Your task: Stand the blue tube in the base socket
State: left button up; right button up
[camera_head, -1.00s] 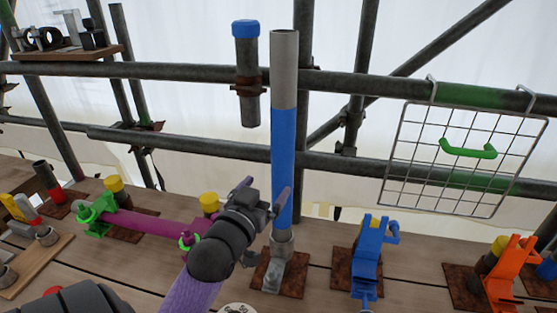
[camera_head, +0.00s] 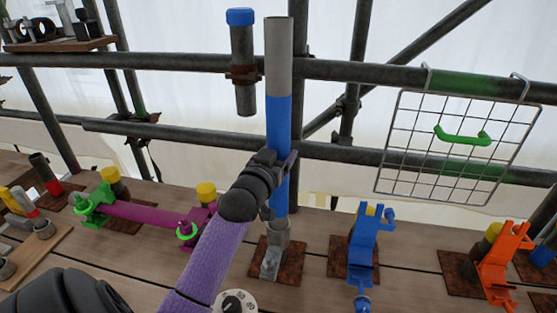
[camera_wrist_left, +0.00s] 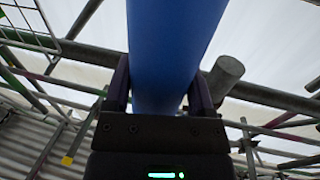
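The blue tube (camera_head: 278,120) stands upright with its grey upper end high. Its lower end meets the grey base socket (camera_head: 272,251) on a rusty plate; how deep it sits is hidden by the socket wall. My left gripper (camera_head: 276,165) is at the blue part, well above the socket, with one finger on each side. In the left wrist view the blue tube (camera_wrist_left: 166,45) runs between the fingers of my left gripper (camera_wrist_left: 160,85), with almost no gap, so it looks shut on the tube. My right gripper is not in view.
Behind are grey scaffold rails and a wire grid (camera_head: 455,150) with a green handle. A short blue-capped tube (camera_head: 243,70) hangs in a clip left of the tube. Blue (camera_head: 363,245) and orange (camera_head: 497,265) clamps stand to the right. A magenta bar (camera_head: 150,213) lies to the left.

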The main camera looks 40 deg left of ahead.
pick_arm(q)
grip_shut()
jog(key=shift+r, duration=0.1)
